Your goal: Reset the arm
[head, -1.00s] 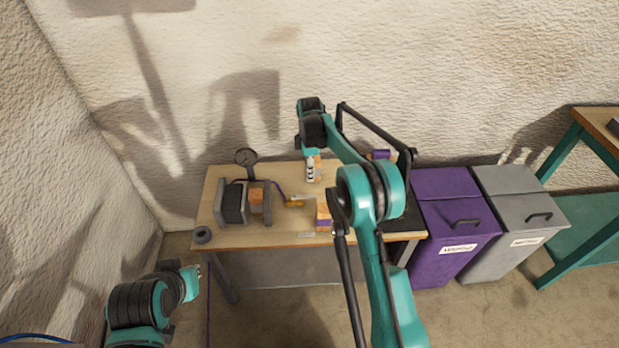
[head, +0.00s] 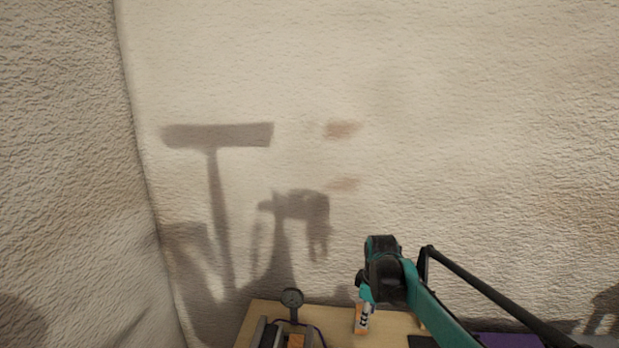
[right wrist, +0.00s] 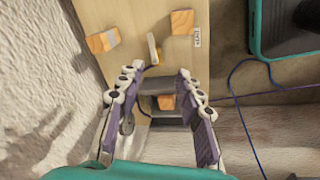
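My right gripper (head: 362,316) points down over the wooden table (head: 402,326) in the head view. In the right wrist view, its two purple and white fingers (right wrist: 160,72) stand apart with nothing held between them. Beyond the fingertips lie a wooden block (right wrist: 103,41), another block (right wrist: 182,22) and a small tool with a pale handle (right wrist: 153,48). A dark rig with a wooden piece (right wrist: 166,102) shows between the fingers. My left gripper is out of view.
The textured wall (head: 450,120) fills most of the head view. A thin purple cable (right wrist: 236,100) shows in the wrist view.

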